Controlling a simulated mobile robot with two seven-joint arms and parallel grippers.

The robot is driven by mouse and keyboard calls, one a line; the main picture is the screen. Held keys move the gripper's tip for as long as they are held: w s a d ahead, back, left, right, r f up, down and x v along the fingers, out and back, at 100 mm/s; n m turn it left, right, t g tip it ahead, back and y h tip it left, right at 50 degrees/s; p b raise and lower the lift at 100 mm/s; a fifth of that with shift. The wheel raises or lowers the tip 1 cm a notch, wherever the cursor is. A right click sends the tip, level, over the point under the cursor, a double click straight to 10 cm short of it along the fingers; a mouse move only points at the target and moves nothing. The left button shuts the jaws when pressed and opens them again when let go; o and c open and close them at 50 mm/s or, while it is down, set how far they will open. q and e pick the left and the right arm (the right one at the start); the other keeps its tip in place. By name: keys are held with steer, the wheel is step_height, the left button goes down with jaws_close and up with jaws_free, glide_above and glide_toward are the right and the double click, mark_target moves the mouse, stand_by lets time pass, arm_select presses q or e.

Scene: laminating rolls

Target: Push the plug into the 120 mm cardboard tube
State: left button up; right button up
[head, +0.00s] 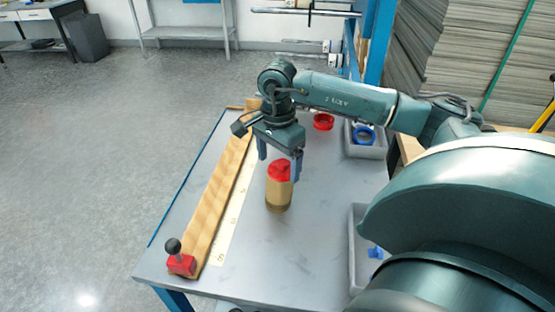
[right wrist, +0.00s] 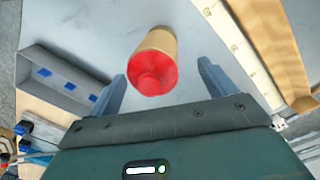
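The cardboard tube (head: 278,195) stands upright on the grey table (head: 310,245), with the red plug (head: 279,171) at its top end. In the right wrist view the red plug (right wrist: 154,74) faces the camera and the tan tube wall (right wrist: 158,41) shows behind it. I cannot tell how deep the plug sits. My right gripper (head: 279,163) is open, pointing down, with its fingers apart near the plug. In the right wrist view the plug lies in the gap between the fingertips (right wrist: 161,75), and neither finger visibly touches it. My left gripper is not in view.
A wooden board (head: 222,190) with a red block and black knob (head: 180,262) runs along the table's left side, beside a marked strip (head: 229,225). Grey trays (head: 367,150) with blue pieces line the right side. A red ring (head: 323,121) lies behind the gripper. The front table area is clear.

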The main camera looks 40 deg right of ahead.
step_height(320, 180, up, 13)
stand_by(0.3)
steer(key=shift+s, duration=0.15)
